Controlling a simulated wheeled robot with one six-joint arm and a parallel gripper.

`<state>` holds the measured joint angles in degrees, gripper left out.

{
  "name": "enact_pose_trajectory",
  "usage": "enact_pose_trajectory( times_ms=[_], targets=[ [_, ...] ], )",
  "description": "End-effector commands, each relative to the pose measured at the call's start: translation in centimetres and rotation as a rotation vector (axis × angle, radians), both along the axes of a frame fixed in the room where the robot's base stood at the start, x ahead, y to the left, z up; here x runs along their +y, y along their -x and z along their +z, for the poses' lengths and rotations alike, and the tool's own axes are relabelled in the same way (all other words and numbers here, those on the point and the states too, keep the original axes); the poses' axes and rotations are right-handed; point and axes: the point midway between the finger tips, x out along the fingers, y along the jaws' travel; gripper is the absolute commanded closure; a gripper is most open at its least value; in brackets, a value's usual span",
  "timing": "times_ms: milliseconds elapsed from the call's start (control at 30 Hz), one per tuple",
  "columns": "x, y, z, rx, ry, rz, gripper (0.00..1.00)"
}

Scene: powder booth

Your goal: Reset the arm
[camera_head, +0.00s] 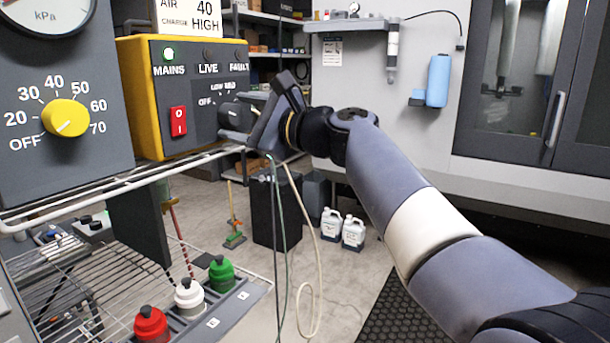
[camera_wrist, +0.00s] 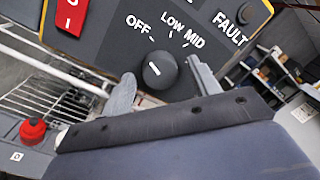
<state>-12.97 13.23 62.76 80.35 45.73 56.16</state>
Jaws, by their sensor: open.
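My arm reaches in from the lower right in the head view. My gripper (camera_head: 236,117) is at the right part of the yellow-edged control box (camera_head: 128,90). In the wrist view, my gripper (camera_wrist: 163,86) is open, with one finger on each side of a dark round knob (camera_wrist: 157,72). The knob has a short white mark and the labels OFF, LOW and MID near it. I cannot tell whether the fingers touch it. In the head view my gripper hides most of this knob.
A grey panel with a yellow knob (camera_head: 66,118) stands at the left. A wire shelf (camera_head: 75,290) holds red (camera_head: 151,326), white (camera_head: 189,297) and green (camera_head: 221,273) capped bottles. Hoses (camera_head: 303,290) hang below my gripper. A dark-doored cabinet (camera_head: 505,90) is at the back right.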

Motion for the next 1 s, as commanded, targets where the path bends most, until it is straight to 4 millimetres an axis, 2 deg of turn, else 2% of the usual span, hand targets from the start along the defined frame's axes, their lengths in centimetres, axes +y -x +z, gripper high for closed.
enact_pose_trajectory(
  times_ms=[33,1000],
  targets=[
    [0.03,0.04,0.54,0.048,-0.026,0.0,0.42],
    [-0.05,0.17,0.44,0.943,-0.553,-0.001,0.42]
  ],
)
